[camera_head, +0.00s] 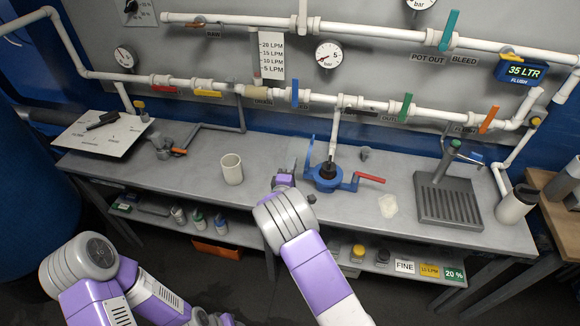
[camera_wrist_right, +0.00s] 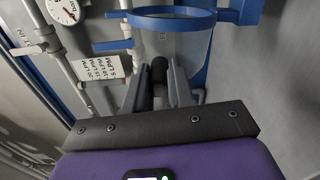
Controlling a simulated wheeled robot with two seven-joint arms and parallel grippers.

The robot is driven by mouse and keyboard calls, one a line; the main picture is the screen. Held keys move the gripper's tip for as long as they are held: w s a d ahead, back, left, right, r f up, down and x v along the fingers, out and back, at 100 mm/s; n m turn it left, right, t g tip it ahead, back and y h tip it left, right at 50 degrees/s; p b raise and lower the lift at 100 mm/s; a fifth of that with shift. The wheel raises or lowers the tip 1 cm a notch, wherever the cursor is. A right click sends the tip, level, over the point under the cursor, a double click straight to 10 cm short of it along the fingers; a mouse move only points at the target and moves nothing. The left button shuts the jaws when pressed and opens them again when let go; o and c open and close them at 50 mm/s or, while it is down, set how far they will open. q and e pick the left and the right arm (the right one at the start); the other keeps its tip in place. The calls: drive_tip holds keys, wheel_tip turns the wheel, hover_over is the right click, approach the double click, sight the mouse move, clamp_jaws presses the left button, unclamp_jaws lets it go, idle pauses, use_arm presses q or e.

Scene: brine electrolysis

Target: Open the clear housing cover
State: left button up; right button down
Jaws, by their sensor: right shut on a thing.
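The clear housing cover (camera_wrist_right: 190,46) shows in the right wrist view as a see-through wall below a blue ring (camera_wrist_right: 172,14). In the head view the blue housing (camera_head: 327,180) stands on the bench, with a dark round piece in its middle and a red handle (camera_head: 370,177) on its right. My right gripper (camera_head: 288,178) is low at the left side of the housing. In the right wrist view its fingers (camera_wrist_right: 158,88) are closed around a dark rounded knob (camera_wrist_right: 159,70) in front of the clear wall. My left arm is at the lower left; its gripper is out of view.
A white cup (camera_head: 232,169) stands left of my right gripper. A pale patch (camera_head: 388,206) and a grey drain rack (camera_head: 450,200) lie to the right. White pipes with coloured valve handles run behind the bench. The bench between cup and white board (camera_head: 100,133) holds a grey fitting (camera_head: 162,147).

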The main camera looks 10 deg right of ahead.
drive_tip(key=shift+r, duration=0.1)
drive_tip(key=c, duration=1)
unclamp_jaws()
drive_tip(key=shift+s, duration=0.1)
drive_tip(key=v, duration=0.7)
drive_tip(key=shift+s+a, duration=0.1)
drive_tip(key=shift+s, duration=0.1)
